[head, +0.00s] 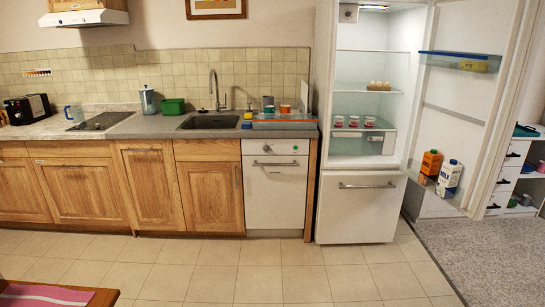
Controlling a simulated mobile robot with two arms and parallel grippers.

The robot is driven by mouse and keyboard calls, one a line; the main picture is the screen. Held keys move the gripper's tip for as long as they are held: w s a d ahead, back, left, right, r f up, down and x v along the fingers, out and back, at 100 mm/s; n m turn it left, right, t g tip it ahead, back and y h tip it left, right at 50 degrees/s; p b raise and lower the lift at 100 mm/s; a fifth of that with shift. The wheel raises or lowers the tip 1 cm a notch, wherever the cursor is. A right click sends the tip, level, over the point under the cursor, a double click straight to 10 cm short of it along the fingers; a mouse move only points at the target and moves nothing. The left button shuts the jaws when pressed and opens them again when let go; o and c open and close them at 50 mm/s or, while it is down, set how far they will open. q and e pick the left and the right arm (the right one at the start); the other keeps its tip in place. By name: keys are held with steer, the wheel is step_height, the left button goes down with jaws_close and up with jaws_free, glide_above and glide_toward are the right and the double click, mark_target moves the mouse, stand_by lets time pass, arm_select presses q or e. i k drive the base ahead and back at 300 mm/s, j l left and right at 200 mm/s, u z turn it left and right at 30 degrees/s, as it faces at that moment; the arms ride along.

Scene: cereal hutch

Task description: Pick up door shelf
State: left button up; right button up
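The fridge (352,110) stands open at the right, its door (466,118) swung out to the right. On the inside of the door, high up, is a clear door shelf with a blue rim (438,57); a yellow thing (473,65) shows at its right end. Lower on the door, an orange carton (431,163) and a white and blue carton (449,175) stand upright in a lower clear shelf (418,180), partly hard to make out. Neither of my grippers is in view.
Inside the fridge, eggs (378,86) sit on a glass shelf and several small cups (354,121) on a lower one. A counter (155,127) with sink and cabinets runs left. The tiled floor (250,268) before the fridge is clear; a table corner (110,297) is bottom left.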

mark_target(260, 121)
steer(key=i, duration=1.05)
steer(key=i+u, duration=0.1)
steer(key=i, duration=0.9)
